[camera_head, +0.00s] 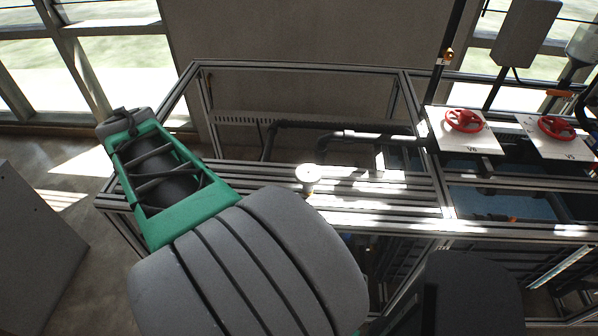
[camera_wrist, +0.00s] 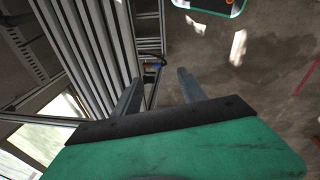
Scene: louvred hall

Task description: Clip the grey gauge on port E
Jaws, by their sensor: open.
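My gripper (camera_wrist: 158,82) is open in the wrist view, with two grey fingers spread apart and nothing held between them. In the head view my green and grey arm reaches up to the left, and the fingers cannot be made out. A small pale round-faced fitting (camera_head: 308,174) stands on the frame's rail in the head view, clear of my arm; I cannot tell whether it is the grey gauge. A small dark and blue item (camera_wrist: 153,62) shows beyond the fingers in the wrist view, too small to identify. No label for port E is readable.
A metal profile frame (camera_head: 300,66) with dark pipes (camera_head: 375,136) fills the middle. Two red handwheels (camera_head: 464,121) (camera_head: 556,128) sit on white plates at right. A grey cabinet (camera_head: 35,240) stands at left. Bare floor (camera_wrist: 260,70) shows right of the rails in the wrist view.

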